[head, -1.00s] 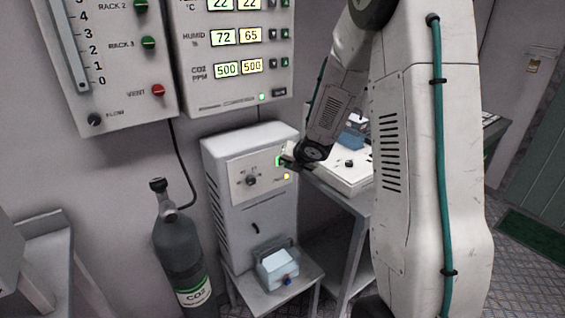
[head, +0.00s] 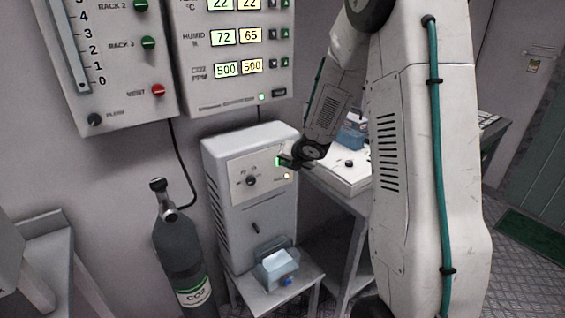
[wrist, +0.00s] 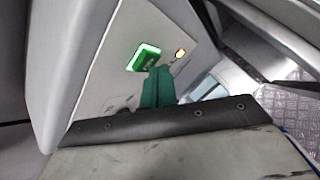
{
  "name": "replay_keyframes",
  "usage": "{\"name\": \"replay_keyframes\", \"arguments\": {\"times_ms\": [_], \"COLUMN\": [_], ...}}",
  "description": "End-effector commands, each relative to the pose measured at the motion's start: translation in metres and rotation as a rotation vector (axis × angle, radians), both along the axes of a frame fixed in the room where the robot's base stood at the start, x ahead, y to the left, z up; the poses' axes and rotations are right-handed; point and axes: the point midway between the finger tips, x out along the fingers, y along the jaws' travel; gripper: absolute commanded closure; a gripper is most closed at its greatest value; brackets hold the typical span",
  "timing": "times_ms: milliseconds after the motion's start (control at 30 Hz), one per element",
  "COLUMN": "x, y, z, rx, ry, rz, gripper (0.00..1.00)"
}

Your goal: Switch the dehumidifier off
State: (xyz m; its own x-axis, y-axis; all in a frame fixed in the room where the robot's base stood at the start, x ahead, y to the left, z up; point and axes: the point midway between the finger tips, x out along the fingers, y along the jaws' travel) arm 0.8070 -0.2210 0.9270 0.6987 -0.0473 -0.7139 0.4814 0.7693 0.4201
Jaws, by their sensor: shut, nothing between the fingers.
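The dehumidifier (head: 226,160) is the white upright cabinet in the middle of the head view. Its front panel has a dark round knob (head: 250,181), a green lit switch (head: 278,161) and a small amber lamp (head: 287,176). The green switch glows in the wrist view (wrist: 144,57), with the amber lamp (wrist: 180,54) beside it. My gripper (head: 284,161) is shut and empty at the panel's right edge. In the wrist view its green fingertips (wrist: 157,76) are together just below the switch. I cannot tell whether they touch it.
A wall control panel (head: 240,50) hangs above. A CO2 cylinder (head: 180,245) stands to the left. A bench (head: 345,190) is close on the right. A low stand (head: 300,278) with a blue-grey container (head: 277,270) is in front of the dehumidifier.

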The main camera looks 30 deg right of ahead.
Motion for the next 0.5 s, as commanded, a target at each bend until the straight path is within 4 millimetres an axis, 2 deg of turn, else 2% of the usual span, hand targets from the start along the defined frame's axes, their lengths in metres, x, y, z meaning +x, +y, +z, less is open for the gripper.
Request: {"name": "replay_keyframes", "arguments": {"times_ms": [500], "x": [0.006], "y": [0.0002], "z": [-0.0001], "rx": [0.0], "ry": [0.0], "rz": [0.0], "gripper": [1.0]}}
